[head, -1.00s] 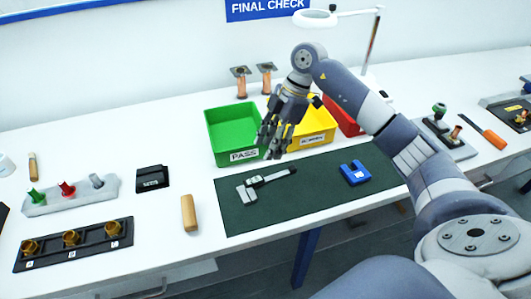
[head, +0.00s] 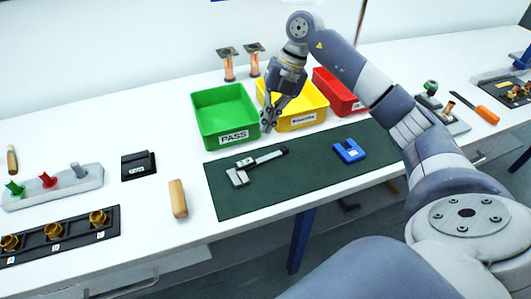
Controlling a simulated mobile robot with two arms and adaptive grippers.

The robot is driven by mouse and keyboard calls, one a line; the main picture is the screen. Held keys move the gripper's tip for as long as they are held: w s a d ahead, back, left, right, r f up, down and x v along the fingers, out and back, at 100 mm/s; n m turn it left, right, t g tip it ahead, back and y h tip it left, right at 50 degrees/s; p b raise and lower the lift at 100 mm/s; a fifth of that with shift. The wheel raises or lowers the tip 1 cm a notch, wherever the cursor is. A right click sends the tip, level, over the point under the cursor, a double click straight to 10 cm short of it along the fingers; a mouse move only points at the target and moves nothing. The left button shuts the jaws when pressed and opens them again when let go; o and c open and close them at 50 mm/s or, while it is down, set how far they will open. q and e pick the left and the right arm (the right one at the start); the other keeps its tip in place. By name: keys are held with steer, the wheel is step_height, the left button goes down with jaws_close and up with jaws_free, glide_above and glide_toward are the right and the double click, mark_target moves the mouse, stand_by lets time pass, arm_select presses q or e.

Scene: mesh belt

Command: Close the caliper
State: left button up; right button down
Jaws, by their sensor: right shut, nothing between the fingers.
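The caliper (head: 265,158) lies flat on the dark green mat (head: 300,190), with its jaws at the left and its dark beam end toward the upper right. A small display shows on its slider. How wide the gap between its jaws is, I cannot tell at this size. My right gripper (head: 267,126) is shut and empty. My left gripper is not in view.
A green PASS bin (head: 225,118), a yellow bin (head: 298,121) and a red bin (head: 338,100) stand behind the mat. A blue U-shaped block (head: 349,151) lies on the mat's right part. A wooden handle (head: 178,198) lies left of the mat. The mat's front is clear.

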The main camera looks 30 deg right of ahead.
mark_target(261, 160)
steer(key=f+n+b, duration=0.1)
steer(key=f+n, duration=0.2)
steer(key=n, duration=0.4)
steer(key=f+n+b, duration=0.1)
steer(key=f+n, duration=0.3)
steer(key=n, duration=0.4)
steer(key=f+n+b, duration=0.2)
steer(key=f+n, duration=0.1)
steer(key=n, duration=0.4)
steer(key=shift+s+a+f, duration=0.15)
steer(key=shift+a+f, duration=0.05)
steer(key=shift+a, duration=0.05)
steer(key=shift+a, duration=0.1)
steer(key=shift+a+n+b, duration=0.3)
steer(key=shift+a+b, duration=0.3)
steer(key=shift+a, duration=0.2)
